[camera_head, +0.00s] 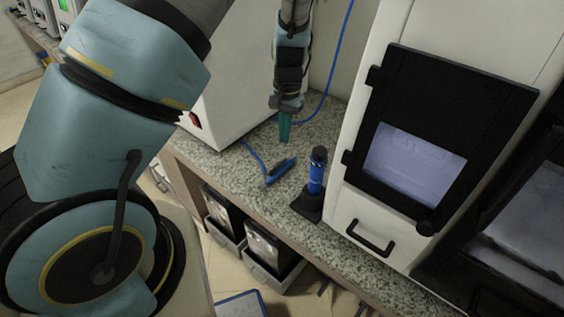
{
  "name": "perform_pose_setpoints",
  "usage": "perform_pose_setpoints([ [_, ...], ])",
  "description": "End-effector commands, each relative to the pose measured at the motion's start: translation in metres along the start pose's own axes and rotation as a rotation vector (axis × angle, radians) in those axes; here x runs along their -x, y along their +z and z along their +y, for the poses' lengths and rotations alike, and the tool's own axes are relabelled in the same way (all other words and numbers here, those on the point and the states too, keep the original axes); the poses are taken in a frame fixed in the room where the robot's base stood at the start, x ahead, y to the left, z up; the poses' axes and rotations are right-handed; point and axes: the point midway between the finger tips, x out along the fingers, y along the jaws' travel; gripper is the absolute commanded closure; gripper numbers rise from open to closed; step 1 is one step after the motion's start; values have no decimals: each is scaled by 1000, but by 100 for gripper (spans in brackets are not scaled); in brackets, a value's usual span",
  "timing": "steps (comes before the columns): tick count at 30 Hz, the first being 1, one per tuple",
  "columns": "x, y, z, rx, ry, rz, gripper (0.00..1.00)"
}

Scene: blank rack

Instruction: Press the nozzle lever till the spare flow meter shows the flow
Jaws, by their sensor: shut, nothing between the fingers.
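My gripper (285,138) points down above the granite bench, its teal fingers shut and empty. A blue nozzle (280,172) with a dark end lies on the bench, below my fingers in the picture and apart from them. Its lever is too small to make out. A blue hose (252,153) runs to it. Right of the nozzle, a blue upright cylinder with a black top (316,175) stands on a black base (308,206). I cannot tell whether it is the spare flow meter, and no flow reading is legible.
A white cabinet (228,85) with a red switch stands left of my gripper. A tall white machine (348,200) with a dark-framed window and handle stands close right of the upright cylinder. Dark-fronted bins (262,243) sit below.

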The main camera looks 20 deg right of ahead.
Motion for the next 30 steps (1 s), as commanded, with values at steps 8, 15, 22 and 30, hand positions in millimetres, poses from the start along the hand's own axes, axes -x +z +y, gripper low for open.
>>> perform_pose_setpoints([
  [8, -41, 0, 0, -1, -1, -2, 100],
  [15, -59, 0, 0, 0, 0, -1, 100],
  [22, -62, 0, 0, 1, 1, 0, 100],
  [30, -62, 0, 0, 1, 1, 0, 100],
])
